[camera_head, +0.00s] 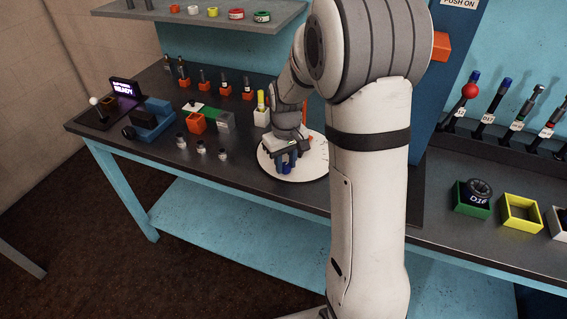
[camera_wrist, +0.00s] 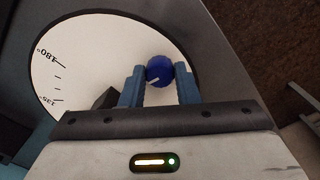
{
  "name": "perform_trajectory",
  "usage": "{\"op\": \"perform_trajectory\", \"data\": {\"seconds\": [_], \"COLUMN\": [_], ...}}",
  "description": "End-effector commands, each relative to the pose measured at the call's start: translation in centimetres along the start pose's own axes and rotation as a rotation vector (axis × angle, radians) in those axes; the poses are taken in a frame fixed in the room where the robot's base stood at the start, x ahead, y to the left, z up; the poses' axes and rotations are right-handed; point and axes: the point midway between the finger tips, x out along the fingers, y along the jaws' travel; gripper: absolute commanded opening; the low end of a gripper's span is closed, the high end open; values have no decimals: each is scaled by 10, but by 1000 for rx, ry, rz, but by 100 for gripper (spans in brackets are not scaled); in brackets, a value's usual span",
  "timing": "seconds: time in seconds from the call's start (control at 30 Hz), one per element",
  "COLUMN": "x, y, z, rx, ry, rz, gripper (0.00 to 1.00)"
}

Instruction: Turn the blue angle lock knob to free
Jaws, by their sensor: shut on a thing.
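The blue knob (camera_wrist: 159,72) is a round blue knob with a short white mark on top, near the edge of a white dial plate (camera_wrist: 70,50) in the wrist view. My gripper (camera_wrist: 159,80) is shut on the knob, with one blue finger at each side of it. In the head view my gripper (camera_head: 287,163) points down over the white round dial plate (camera_head: 312,170), and its fingers hide most of the knob. The dial has black tick marks and readings of 180° and 135° at the left in the wrist view. Any lock or free label is hidden or unreadable.
Small metal fittings (camera_head: 201,148), an orange box (camera_head: 195,123) and a blue block device (camera_head: 150,120) stand left of the dial. A yellow-tipped holder (camera_head: 262,112) is close behind it. The dial reaches the table's front edge.

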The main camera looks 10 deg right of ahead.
Motion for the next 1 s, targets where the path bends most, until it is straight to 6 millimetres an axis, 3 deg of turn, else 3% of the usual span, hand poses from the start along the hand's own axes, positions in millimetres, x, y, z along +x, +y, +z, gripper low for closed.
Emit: {"op": "perform_trajectory", "data": {"seconds": [0.4,0.97,1.0], "x": [-4,-4,-4], "y": [1,1,1], "z": [-5,-4,-4], "rx": [-193,-223,-223], "ry": [16,15,15], "rz": [6,6,6], "gripper": [6,6,30]}}
